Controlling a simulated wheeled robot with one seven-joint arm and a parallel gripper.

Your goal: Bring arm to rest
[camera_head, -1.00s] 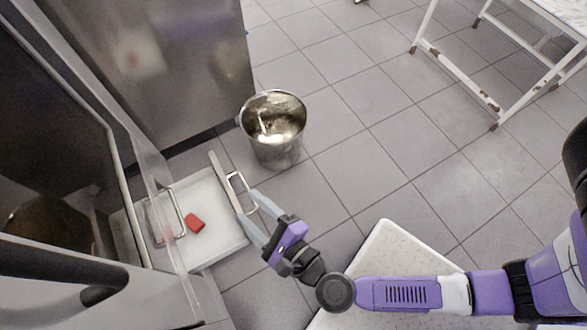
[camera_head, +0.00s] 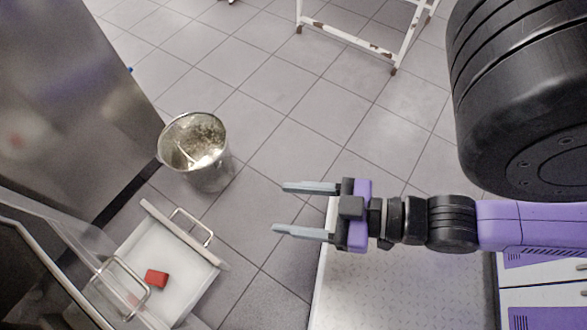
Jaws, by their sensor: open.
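My gripper (camera_head: 281,209) is open and empty, with its two grey fingers pointing left above the floor tiles. My purple and black arm reaches in from the right and is bent, with a large black joint close to the camera. The gripper is to the right of the open drawer and its handle (camera_head: 192,227), apart from both.
The white drawer (camera_head: 192,262) stands open at lower left with a red block (camera_head: 156,278) in it. A metal bucket (camera_head: 196,150) stands on the floor behind it. A white rusty frame (camera_head: 352,38) is at the back. The tiled floor between is clear.

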